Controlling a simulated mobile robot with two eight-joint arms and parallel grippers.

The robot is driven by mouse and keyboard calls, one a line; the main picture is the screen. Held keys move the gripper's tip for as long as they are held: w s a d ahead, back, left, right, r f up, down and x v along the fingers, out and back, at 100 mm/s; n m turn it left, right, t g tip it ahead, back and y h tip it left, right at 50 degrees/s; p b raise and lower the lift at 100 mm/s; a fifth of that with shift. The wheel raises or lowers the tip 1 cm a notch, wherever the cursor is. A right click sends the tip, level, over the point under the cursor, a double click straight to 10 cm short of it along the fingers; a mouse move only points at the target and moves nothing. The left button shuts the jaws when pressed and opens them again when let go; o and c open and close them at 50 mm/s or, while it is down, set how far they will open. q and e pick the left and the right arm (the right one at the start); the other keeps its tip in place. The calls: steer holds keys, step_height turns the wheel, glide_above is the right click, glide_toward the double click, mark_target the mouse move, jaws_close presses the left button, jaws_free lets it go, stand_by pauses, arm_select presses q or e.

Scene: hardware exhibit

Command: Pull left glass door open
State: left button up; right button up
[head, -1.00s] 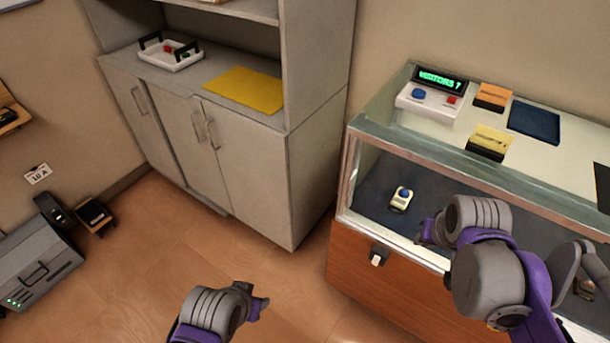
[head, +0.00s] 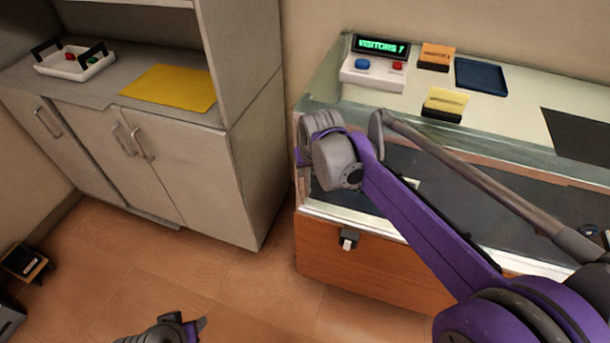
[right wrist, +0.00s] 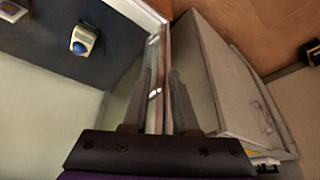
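The glass display case (head: 335,95) stands on a wooden base at the right of the head view. Its left glass door (head: 405,162) is at the front, partly hidden by my right arm; I cannot tell whether it has moved. My right gripper (head: 303,157) is at the case's left front edge. In the right wrist view, its two fingers (right wrist: 162,75) stand apart on either side of a thin upright frame edge (right wrist: 153,92); contact is unclear. My left gripper (head: 203,325) is low over the floor, seen side-on, its opening hidden.
A grey cabinet (head: 180,165) stands left of the case, with floor between them. A black lock (head: 348,239) sits on the wooden base. A small device with a blue button (right wrist: 83,40) lies inside the case. A visitor counter (head: 375,72) stands on top.

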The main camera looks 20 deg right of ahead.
mark_target(307, 173)
steer(key=shift+x, duration=1.95)
jaws_close()
